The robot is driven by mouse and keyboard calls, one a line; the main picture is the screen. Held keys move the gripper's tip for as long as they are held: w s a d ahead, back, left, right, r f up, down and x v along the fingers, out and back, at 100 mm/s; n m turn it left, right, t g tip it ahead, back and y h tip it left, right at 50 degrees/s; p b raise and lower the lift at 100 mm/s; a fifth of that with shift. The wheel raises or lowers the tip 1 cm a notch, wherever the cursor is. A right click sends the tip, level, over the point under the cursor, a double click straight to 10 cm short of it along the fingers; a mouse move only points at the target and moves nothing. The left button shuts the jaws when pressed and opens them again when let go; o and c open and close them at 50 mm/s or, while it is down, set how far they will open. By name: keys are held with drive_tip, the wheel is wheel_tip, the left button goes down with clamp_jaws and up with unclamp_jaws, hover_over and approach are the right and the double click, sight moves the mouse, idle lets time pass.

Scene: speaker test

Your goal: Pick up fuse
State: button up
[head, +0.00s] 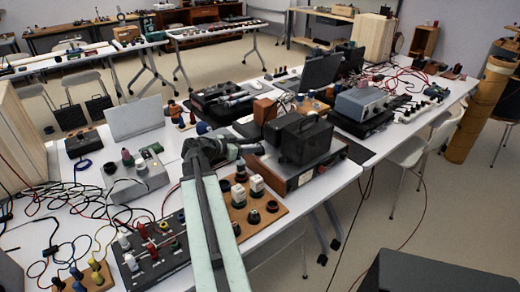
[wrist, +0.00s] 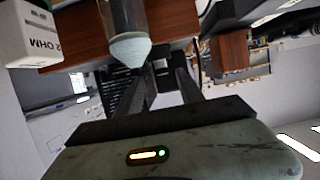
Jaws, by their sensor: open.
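No fuse stands out clearly in the head view. In the wrist view, a dark cylinder with a pale, blunt conical end (wrist: 129,42) shows at the top; it may be the fuse, but I cannot tell for sure. My gripper (wrist: 165,75) is open, its two dark fingers apart with nothing seen between them. The cylinder is near the left finger, and I cannot tell how far off it is. In the head view my gripper (head: 250,149) is above the near table, by the wooden board (head: 272,216), and my arm hides part of that board.
A white block marked 2 OHM (wrist: 30,35) is at the wrist view's upper left. White blocks (head: 256,186) and dark round sockets stand on the board. A black-topped instrument (head: 300,140) stands close right of my gripper. Loose cables (head: 75,205) cover the table's left side.

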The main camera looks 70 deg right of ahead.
sight(259, 144)
drive_tip(key=b+x, duration=0.1)
drive_tip(key=x, duration=0.4)
drive_tip(key=shift+d+b, duration=0.1)
drive_tip(key=shift+b, duration=0.2)
clamp_jaws()
drive_tip(key=shift+r, duration=0.1)
wheel_tip(259, 144, up, 10)
drive_tip(key=p, duration=1)
